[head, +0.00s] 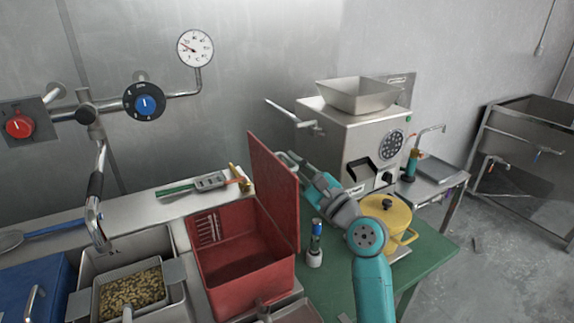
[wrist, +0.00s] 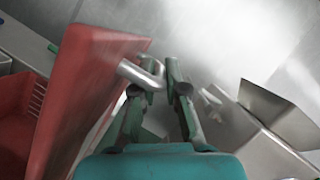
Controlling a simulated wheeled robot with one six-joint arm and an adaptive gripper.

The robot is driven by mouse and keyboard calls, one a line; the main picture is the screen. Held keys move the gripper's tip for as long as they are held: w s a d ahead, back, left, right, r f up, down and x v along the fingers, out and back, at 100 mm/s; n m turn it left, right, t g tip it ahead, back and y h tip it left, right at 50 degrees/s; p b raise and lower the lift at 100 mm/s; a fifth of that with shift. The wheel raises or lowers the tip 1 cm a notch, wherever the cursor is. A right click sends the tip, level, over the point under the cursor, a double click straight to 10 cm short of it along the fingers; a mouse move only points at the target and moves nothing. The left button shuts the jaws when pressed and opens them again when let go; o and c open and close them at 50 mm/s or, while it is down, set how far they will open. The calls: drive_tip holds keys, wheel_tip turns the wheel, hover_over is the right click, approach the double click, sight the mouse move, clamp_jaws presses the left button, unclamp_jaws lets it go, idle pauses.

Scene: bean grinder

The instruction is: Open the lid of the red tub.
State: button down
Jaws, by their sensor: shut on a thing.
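The red tub (head: 258,287) stands on the counter with its inside showing empty. Its red lid (head: 272,185) is swung up and stands nearly upright along the tub's right side. The lid also fills the left of the wrist view (wrist: 82,85), with part of the tub (wrist: 15,118) at the far left. My gripper (head: 293,160) is at the upper right face of the lid. In the wrist view its fingers (wrist: 163,78) are shut on the lid's metal handle (wrist: 138,74). The exact contact is partly hidden by the fingers.
A steel grinder (head: 345,135) with a hopper stands behind and right of my gripper. A yellow pot (head: 388,212) and a small bottle (head: 315,245) stand on the green table (head: 435,250). A bean container (head: 130,290) is left of the tub. A gauge and pipes line the wall.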

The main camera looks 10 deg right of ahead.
drive_tip(key=shift+f, duration=0.1)
drive_tip(key=c, duration=1.5)
unclamp_jaws()
drive_tip(key=v, duration=1.2)
